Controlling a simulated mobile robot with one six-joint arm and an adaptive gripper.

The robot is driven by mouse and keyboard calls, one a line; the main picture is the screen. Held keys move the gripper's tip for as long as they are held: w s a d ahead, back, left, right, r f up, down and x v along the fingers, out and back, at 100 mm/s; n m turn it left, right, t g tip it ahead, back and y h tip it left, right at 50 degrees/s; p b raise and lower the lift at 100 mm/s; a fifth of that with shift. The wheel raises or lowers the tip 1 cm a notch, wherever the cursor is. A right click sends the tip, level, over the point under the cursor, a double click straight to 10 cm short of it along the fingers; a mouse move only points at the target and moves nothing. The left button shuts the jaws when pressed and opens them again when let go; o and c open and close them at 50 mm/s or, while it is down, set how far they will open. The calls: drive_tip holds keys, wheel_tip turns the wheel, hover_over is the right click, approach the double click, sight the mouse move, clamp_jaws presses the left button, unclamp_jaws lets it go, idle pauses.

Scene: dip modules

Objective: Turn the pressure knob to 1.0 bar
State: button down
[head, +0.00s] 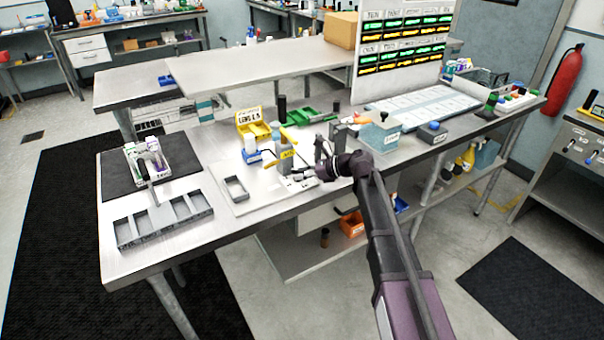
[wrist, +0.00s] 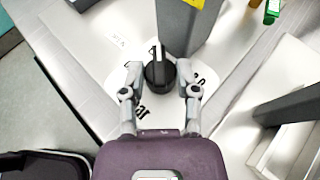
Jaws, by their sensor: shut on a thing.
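The black pressure knob (wrist: 158,74) stands on a white dial plate (wrist: 232,62) printed with dark lettering, including "bar". A white pointer mark on the knob points to the top of the wrist view. My gripper (wrist: 160,72) is around the knob, one finger on each side, and shut on it. The dial's numbers are partly covered by the fingers and cannot be read. A grey upright block (wrist: 185,25) with a yellow label rises just beyond the knob. In the head view my gripper (head: 322,165) is at the front of the bench beside this block, and the knob cannot be made out.
The metal bench (head: 235,215) carries a grey divided tray (head: 163,219) at left and a yellow lens bin (head: 252,124) behind. A clear container (head: 380,138) stands right of my gripper.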

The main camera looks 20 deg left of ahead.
drive_tip(key=shift+w+n+g, duration=0.1)
drive_tip(key=shift+n+g, duration=0.5)
drive_tip(key=shift+g, duration=0.1)
drive_tip(key=shift+n+g+h, duration=0.3)
drive_tip(key=shift+n+g, duration=0.2)
drive_tip(key=shift+c, duration=1.8)
unclamp_jaws()
drive_tip(key=shift+d, duration=0.1)
